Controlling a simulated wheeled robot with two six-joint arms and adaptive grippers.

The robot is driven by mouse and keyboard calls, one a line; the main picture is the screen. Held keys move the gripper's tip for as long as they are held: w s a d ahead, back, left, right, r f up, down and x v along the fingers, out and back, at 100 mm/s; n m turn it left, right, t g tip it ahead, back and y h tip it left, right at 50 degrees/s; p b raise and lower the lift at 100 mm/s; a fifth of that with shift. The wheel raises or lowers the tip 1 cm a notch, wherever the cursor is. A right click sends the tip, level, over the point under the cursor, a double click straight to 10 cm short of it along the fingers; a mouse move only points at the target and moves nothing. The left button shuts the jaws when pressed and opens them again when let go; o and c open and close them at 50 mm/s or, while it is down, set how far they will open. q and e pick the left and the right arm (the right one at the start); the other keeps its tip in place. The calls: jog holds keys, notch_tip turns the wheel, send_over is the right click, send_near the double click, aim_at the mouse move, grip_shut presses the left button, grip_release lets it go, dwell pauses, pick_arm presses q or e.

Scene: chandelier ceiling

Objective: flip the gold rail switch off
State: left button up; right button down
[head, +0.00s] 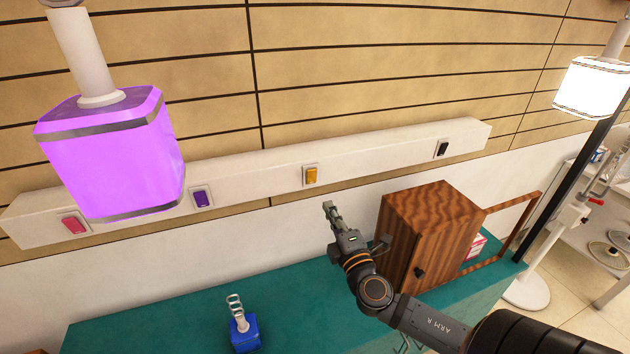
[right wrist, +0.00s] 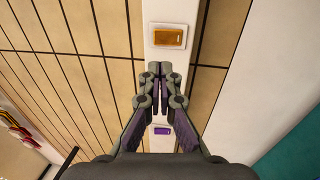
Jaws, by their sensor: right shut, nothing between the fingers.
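The gold switch (head: 311,175) sits in a pale plate on the white rail (head: 262,172) along the wall. It also shows in the right wrist view (right wrist: 169,37), just beyond my fingertips and apart from them. My right gripper (head: 328,206) is shut and empty, a little below and right of the gold switch in the head view. In the right wrist view its fingertips (right wrist: 166,70) are together, pointing along the rail. The purple switch (right wrist: 162,130) shows between the fingers there. My left gripper is not in view.
The rail also bears a red switch (head: 73,225), a purple one (head: 201,197) and a black one (head: 443,148). A purple lamp (head: 115,150) hangs at left, a lit white lamp (head: 590,88) at right. A wooden cabinet (head: 430,238) and blue object (head: 244,333) stand on the green counter (head: 180,318).

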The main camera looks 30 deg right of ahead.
aim_at(312, 173)
jog(key=p+x, duration=0.3)
jog(key=x, duration=0.7)
jog(key=shift+d+r+p, duration=0.1)
jog(key=shift+r+p, duration=0.05)
jog(key=shift+p, duration=0.15)
jog(key=shift+w+d, duration=0.1)
jog(key=shift+w, duration=0.45)
jog(key=shift+w+d+r, duration=0.1)
jog(key=shift+w, duration=0.2)
jog(key=shift+r, duration=0.1)
